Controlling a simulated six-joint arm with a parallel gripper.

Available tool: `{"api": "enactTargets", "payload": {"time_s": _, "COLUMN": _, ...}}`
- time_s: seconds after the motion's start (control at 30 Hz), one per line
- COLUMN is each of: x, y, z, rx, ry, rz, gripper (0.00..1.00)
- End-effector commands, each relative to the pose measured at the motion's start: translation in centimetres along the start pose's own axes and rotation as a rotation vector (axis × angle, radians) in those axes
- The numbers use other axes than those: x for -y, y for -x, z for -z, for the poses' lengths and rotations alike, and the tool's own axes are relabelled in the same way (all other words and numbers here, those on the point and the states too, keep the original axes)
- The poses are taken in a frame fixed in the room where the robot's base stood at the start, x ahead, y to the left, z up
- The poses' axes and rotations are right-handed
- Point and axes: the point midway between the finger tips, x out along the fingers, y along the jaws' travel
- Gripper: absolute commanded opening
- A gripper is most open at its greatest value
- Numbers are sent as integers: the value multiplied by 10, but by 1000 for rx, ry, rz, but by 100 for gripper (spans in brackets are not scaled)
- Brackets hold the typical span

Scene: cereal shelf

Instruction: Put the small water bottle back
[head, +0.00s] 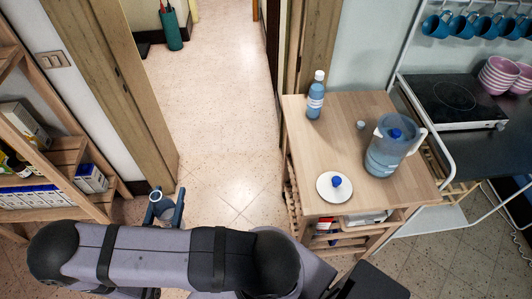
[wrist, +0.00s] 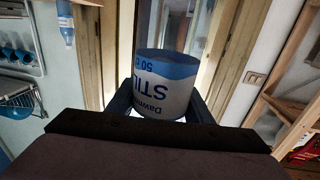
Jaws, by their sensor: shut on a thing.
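My gripper (head: 163,208) is in front of the left door post, over the floor beside the left shelf. It is shut on a small round container, which I take to be the small water bottle (wrist: 165,85). In the wrist view it sits between the two fingers, with a blue band and a pale label with upside-down print, including "STIL" and "50". The wooden shelf (head: 68,158) at the left holds boxes, cartons and a bottle.
A wooden table (head: 345,125) at the right carries a blue bottle (head: 316,98), a water jug (head: 388,150) and a white plate (head: 326,193) with a blue-topped item. A hob (head: 455,98) and mugs are beyond. The doorway floor (head: 215,100) is clear.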

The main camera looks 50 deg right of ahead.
Motion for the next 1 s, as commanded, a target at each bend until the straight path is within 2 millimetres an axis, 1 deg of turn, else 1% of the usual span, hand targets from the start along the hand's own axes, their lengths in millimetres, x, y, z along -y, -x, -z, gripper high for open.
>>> {"api": "enactTargets", "payload": {"time_s": 0.17, "x": -5, "y": -32, "z": -5, "rx": -1, "ry": -2, "rz": -51, "gripper": 10}}
{"api": "enactTargets", "payload": {"time_s": 0.27, "x": -12, "y": -60, "z": -7, "rx": -1, "ry": -3, "rz": -89, "gripper": 10}}
{"api": "enactTargets", "payload": {"time_s": 0.33, "x": -18, "y": -82, "z": -8, "rx": -1, "ry": -2, "rz": -118, "gripper": 10}}
{"api": "enactTargets", "payload": {"time_s": 0.47, "x": -36, "y": -125, "z": -8, "rx": -1, "ry": -2, "rz": -173, "gripper": 10}}
{"api": "enactTargets", "payload": {"time_s": 0.5, "x": -42, "y": -138, "z": -7, "rx": -1, "ry": -3, "rz": -188, "gripper": 10}}
{"api": "enactTargets", "payload": {"time_s": 0.57, "x": -54, "y": -157, "z": -6, "rx": -1, "ry": -2, "rz": -213, "gripper": 10}}
{"api": "enactTargets", "payload": {"time_s": 0.7, "x": -86, "y": -200, "z": -2, "rx": -1, "ry": -2, "rz": -267, "gripper": 10}}
{"api": "enactTargets", "payload": {"time_s": 0.77, "x": -102, "y": -217, "z": 0, "rx": -1, "ry": -3, "rz": -290, "gripper": 10}}
{"api": "enactTargets", "payload": {"time_s": 0.8, "x": -114, "y": -229, "z": 2, "rx": -1, "ry": -3, "rz": -305, "gripper": 10}}
{"api": "enactTargets", "payload": {"time_s": 0.87, "x": -132, "y": -245, "z": 5, "rx": -1, "ry": -2, "rz": -329, "gripper": 10}}
{"api": "enactTargets", "payload": {"time_s": 0.9, "x": -145, "y": -255, "z": 8, "rx": -2, "ry": -3, "rz": -344, "gripper": 10}}
{"api": "enactTargets", "payload": {"time_s": 0.97, "x": -166, "y": -269, "z": 11, "rx": -1, "ry": -2, "rz": -367, "gripper": 10}}
{"api": "enactTargets", "payload": {"time_s": 1.0, "x": -181, "y": -278, "z": 14, "rx": -1, "ry": -2, "rz": -382, "gripper": 10}}
